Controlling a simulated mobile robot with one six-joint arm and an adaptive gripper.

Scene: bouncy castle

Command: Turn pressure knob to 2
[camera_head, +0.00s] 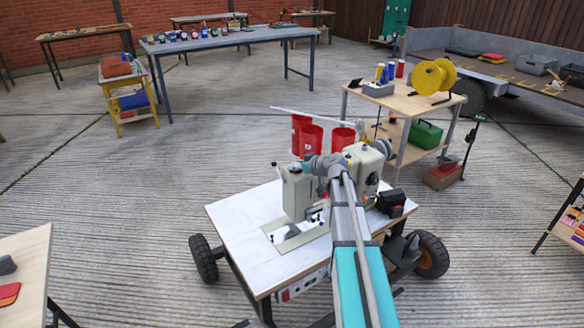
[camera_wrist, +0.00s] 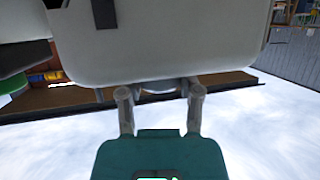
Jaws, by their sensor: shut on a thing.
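A cream sewing machine (camera_head: 298,192) stands on a white-topped wheeled table (camera_head: 240,214) in the head view. Its cream body (camera_wrist: 165,45) fills the upper part of the wrist view. The pressure knob (camera_wrist: 160,87) shows as a small grey round part at the lower edge of that body. My gripper (camera_wrist: 160,93) has one finger on each side of the knob and is shut on it. The knob's marks and number are not readable. In the head view my arm hides the knob and the fingertips.
Red cylinders (camera_head: 312,139) stand behind the machine, with a thin pale rod above them. A black box (camera_head: 391,203) sits at the table's right side. A wooden workbench (camera_head: 410,101) with a yellow reel (camera_head: 433,77) stands behind right.

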